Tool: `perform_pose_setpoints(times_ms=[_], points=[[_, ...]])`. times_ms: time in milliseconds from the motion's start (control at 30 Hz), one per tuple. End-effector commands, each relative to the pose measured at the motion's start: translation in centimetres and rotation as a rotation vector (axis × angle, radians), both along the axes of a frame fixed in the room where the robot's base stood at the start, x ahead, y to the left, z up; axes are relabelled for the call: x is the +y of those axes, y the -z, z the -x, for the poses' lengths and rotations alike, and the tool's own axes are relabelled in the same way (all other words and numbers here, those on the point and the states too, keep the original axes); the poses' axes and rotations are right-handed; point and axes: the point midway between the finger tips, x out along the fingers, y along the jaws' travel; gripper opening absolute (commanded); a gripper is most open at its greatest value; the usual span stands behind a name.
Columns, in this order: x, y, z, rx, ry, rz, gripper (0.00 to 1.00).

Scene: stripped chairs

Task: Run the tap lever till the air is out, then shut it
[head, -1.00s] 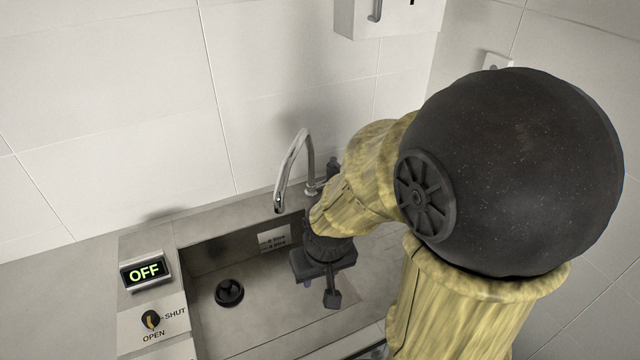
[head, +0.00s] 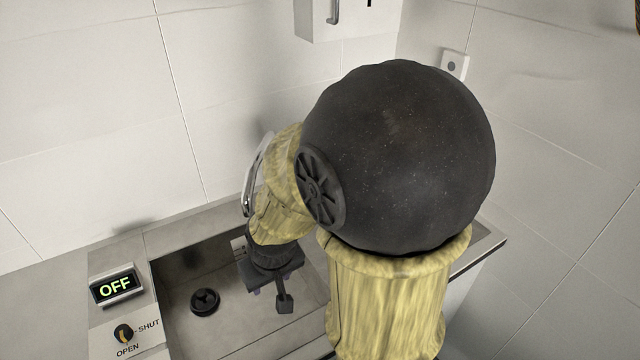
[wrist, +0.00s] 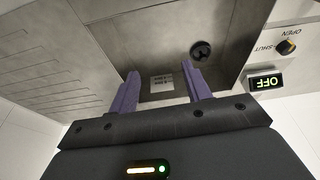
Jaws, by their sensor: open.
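The curved metal tap (head: 252,180) stands at the back of the sink, mostly hidden behind my arm. Its spout end shows, with no water stream visible. Its base is hidden, and I cannot see a lever on it. A dark knob (head: 123,333) with a yellow mark sits on a panel left of the sink, labelled SHUT and OPEN; it also shows in the wrist view (wrist: 286,46). I cannot tell which label the mark points at. A display (head: 116,287) above it reads OFF. My gripper (wrist: 163,75) is open and empty over the basin, its purple fingers apart.
The sink basin (head: 172,275) has a round dark drain (head: 205,301) and a small printed plate (wrist: 162,83) on its wall. A white box (head: 350,15) hangs on the tiled wall, with a small white wall fitting (head: 454,65) to its right. The left counter (head: 45,300) is clear.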

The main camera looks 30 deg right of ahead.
Motion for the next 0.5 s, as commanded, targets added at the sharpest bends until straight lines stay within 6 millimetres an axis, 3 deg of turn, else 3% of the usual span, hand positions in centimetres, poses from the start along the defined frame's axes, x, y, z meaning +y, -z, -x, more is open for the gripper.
perform_pose_setpoints(times_ms=[200, 500], points=[[-5.3, 4.1, -5.1, -0.224, 0.099, 0.035, 0.48], [-14.2, 7.4, -11.1, -0.636, 0.215, 0.060, 0.48]])
